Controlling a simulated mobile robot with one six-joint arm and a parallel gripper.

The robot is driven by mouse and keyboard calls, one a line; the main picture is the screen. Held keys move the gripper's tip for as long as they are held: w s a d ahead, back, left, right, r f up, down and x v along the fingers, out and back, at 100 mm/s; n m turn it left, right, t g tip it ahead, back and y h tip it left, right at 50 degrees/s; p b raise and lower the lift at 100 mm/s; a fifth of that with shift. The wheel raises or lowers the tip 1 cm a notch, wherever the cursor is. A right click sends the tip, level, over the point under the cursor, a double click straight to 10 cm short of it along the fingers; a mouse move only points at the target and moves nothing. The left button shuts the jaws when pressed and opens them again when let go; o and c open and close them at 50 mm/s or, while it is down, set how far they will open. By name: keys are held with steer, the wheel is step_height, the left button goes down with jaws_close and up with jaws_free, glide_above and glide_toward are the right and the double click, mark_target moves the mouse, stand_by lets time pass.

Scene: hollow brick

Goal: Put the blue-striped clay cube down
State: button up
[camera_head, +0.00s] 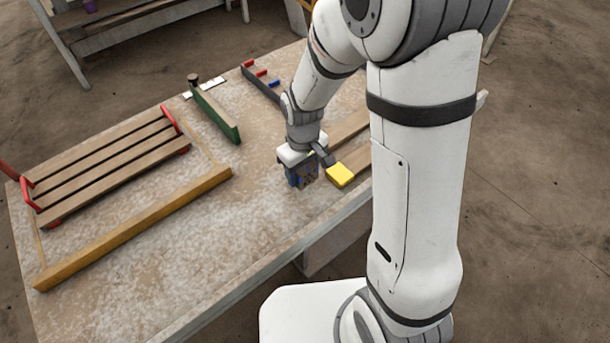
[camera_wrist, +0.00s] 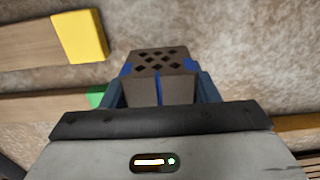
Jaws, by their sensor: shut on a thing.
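The blue-striped clay cube (camera_wrist: 161,72) is brown-grey with rows of dark holes in its top and blue stripes. In the wrist view it sits between the two blue fingers of my gripper (camera_wrist: 160,95), which is shut on it. In the head view the cube (camera_head: 305,179) shows small and partly hidden under my gripper (camera_head: 301,170), over the near part of the table. I cannot tell whether its underside touches the table top.
A plank with a yellow end (camera_head: 341,175) lies close to the right of the cube. A green board (camera_head: 215,112), a slatted rack with red ends (camera_head: 110,165) and a long yellow-brown beam (camera_head: 135,228) lie to the left. The speckled table top (camera_head: 235,215) is bare in front.

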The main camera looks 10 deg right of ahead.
mark_target(303, 181)
steer(key=shift+s+f+b, duration=0.1)
steer(key=shift+f+b, duration=0.35)
steer(key=shift+f, duration=1.35)
steer(key=shift+f, duration=0.1)
steer(key=shift+f, duration=0.15)
steer(key=o, duration=1)
